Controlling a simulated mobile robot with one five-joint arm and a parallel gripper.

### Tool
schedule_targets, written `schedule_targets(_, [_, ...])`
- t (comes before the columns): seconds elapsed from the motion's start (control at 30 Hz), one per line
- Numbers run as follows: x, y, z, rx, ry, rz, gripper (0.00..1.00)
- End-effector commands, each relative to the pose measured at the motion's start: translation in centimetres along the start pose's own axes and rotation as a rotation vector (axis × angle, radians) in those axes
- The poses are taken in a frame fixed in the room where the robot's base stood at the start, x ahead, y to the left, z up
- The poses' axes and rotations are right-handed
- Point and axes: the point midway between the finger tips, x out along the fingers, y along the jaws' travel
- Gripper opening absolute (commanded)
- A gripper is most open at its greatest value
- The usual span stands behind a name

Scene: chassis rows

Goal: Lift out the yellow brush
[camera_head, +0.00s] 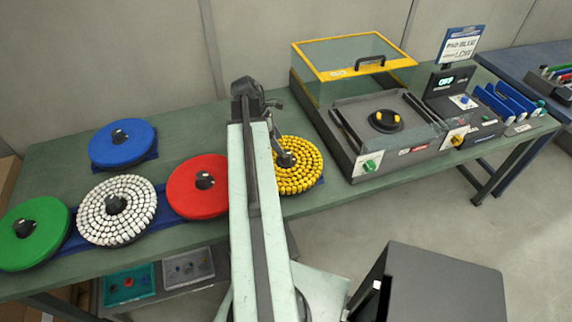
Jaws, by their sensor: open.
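The yellow brush (303,172) is a round disc covered in yellow tufts, lying on a blue holder at the front of the green bench, right of the red disc. My arm crosses in front and hides its left part. My gripper (285,157) points down at the dark hub in the middle of the brush. Its jaws are open. They are small and dark against the hub, so I cannot tell whether they are around it or just above it.
A red disc (190,190), a white tufted disc (135,205), a green disc (40,240) and a blue disc (110,150) lie to the left. A machine (360,168) with a raised yellow-framed lid (330,75) stands right. Bare bench (185,130) shows behind the red disc.

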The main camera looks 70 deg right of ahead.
Motion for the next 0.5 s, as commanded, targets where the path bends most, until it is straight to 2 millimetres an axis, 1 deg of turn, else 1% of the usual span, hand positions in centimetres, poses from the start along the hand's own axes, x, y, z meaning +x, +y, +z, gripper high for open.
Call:
schedule_targets(0.03, [1.2,0.0,-0.2,0.001,0.0,0.0,0.64])
schedule_targets(0.1, [2.1,0.0,-0.3,0.001,0.0,0.0,0.64])
schedule_targets(0.27, [2.2,0.0,-0.1,0.0,0.001,0.001,0.64])
schedule_targets(0.33, [2.9,-0.1,-0.2,0.001,0.001,0.0,0.64])
schedule_targets(0.5, [5.9,-0.5,-0.1,0.002,0.001,0.0,0.64])
